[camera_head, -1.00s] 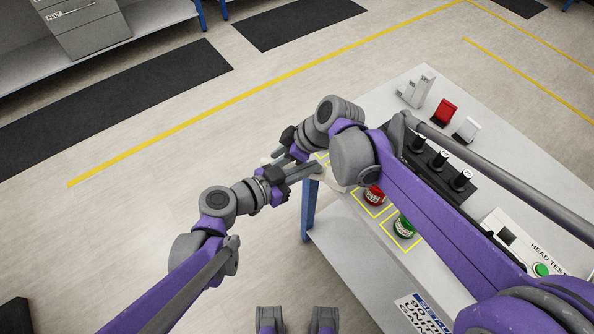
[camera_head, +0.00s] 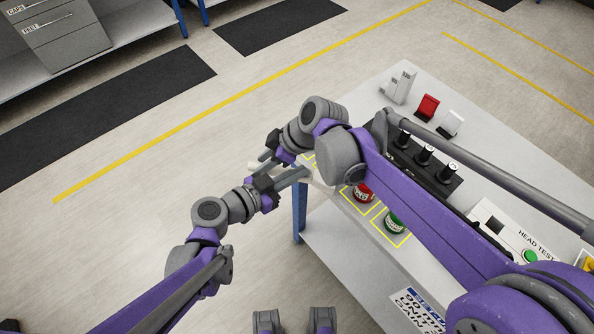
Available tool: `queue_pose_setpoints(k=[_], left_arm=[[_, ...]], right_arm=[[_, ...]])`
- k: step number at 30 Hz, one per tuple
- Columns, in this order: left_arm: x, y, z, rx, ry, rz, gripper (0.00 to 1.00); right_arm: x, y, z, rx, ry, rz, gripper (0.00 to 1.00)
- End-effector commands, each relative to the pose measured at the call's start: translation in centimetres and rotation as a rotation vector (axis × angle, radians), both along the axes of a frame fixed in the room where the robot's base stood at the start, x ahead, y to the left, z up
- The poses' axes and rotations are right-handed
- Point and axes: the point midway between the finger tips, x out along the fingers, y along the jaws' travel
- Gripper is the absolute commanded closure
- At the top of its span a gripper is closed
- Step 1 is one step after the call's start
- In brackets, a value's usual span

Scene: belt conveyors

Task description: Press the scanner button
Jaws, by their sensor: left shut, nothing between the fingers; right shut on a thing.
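A green button (camera_head: 530,256) sits on the white box marked "HEAD TEST" (camera_head: 497,222) at the right. I cannot tell which is the scanner's. My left gripper (camera_head: 304,174) is shut and empty, its fingers pointing right near the table's left corner. My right gripper (camera_head: 257,165) is just left of it, shut on a small pale thing that is mostly hidden. Both grippers are far from the green buttons.
On the white table (camera_head: 330,240), a red round item (camera_head: 363,193) and a green one (camera_head: 394,222) stand in yellow squares. A black rack (camera_head: 432,166), a red block (camera_head: 427,107) and a white block (camera_head: 450,123) lie behind. My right arm crosses above the table.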

Motion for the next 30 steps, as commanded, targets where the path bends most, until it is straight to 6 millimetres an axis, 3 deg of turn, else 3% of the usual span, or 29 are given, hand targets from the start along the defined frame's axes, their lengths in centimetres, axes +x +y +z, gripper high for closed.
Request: queue_pose_setpoints(k=[15,21,30], left_arm=[[-4.6,6.6,2.0,0.001,0.0,0.006,1.0],[-5.5,7.7,2.4,0.0,0.0,0.002,1.0],[-5.7,7.7,2.4,0.0,0.0,0.0,1.0]], right_arm=[[0.0,0.0,0.0,0.0,-0.001,-0.001,1.0],[0.0,0.0,0.0,0.0,-0.001,-0.001,1.0],[0.0,0.0,0.0,0.0,-0.001,-0.001,1.0]])
